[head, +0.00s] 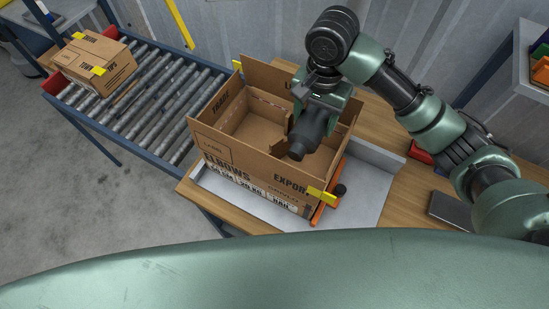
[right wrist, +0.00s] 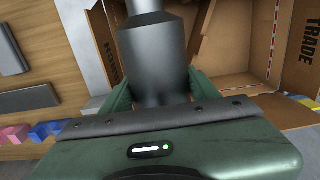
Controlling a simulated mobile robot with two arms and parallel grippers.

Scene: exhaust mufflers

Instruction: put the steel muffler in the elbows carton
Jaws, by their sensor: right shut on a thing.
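The elbows carton (head: 252,185) is an open brown box on the workbench, with its flaps raised and "ELBOWS" printed on its front. My right gripper (head: 312,116) is shut on the steel muffler (head: 301,142), a dark grey cylinder with a narrower neck. It holds the muffler over the right part of the carton's opening. In the right wrist view the muffler (right wrist: 152,58) stands out between the fingers, beside a carton flap, with the carton's inside (right wrist: 238,52) to its right. Whether the muffler touches the carton is unclear. My left gripper is not in view.
A roller conveyor (head: 146,93) at the left carries a closed carton (head: 95,58). An orange tool (head: 327,210) sits close to the carton's right side. A dark flat slab (head: 450,210) lies farther right on the bench.

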